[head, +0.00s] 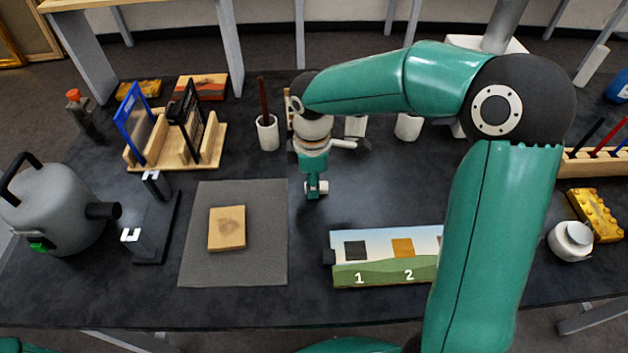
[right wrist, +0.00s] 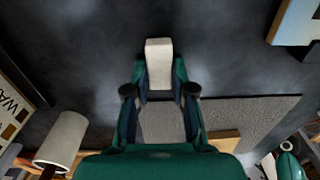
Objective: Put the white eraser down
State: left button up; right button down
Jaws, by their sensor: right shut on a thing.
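The white eraser (right wrist: 159,62) is pale and blocky, and it sits between the fingers of my right gripper (right wrist: 160,75) in the right wrist view. In the head view my right gripper (head: 315,187) points down over the dark table, just right of the grey mat (head: 195,262). Only a small white part of the eraser shows there at the fingertips. It is low, but I cannot tell whether it touches the table. My left gripper is not in view.
A wooden block (head: 227,228) lies on the mat. A numbered panel (head: 385,272) stands in front and to the right. White cups, one of them (head: 268,133) with a dark stick, stand behind the gripper. A wooden rack (head: 205,150) is back left. Bare table surrounds the gripper.

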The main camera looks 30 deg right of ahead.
jog(key=shift+f, duration=0.15)
jog(key=c, duration=1)
grip_release()
jog(key=shift+r, duration=0.2)
notch_tip(320, 180, up, 12)
jog(key=shift+p, duration=0.55)
